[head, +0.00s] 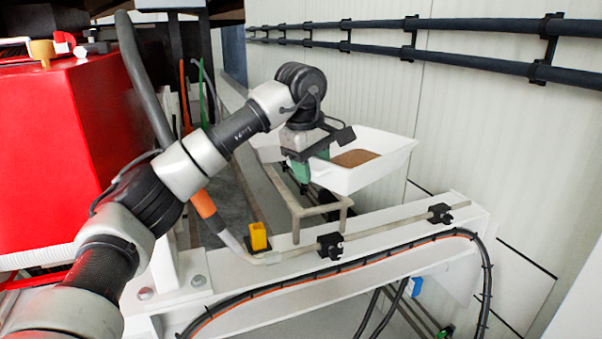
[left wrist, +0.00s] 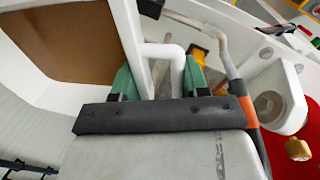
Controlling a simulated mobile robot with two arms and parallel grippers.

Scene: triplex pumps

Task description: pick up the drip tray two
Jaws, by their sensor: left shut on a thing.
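The drip tray two (head: 385,172) is a white open tray with a brown layer on its floor, right of centre in the head view. In the left wrist view its white wall (left wrist: 126,35) and brown floor show at upper left. My left gripper (head: 303,168) is at the tray's left end. Its green fingers are shut on the tray's white handle (left wrist: 165,50), which shows between them in the left wrist view. The tray looks roughly level; whether anything supports it from below is hidden. My right gripper is not in view.
A pale tube frame (head: 322,210) stands just below the tray. A white beam (head: 400,232) with a pipe, black clamps and a yellow block (head: 259,237) lies in front. A ribbed wall with dark pipes (head: 450,62) is behind. A red housing (head: 60,150) stands left.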

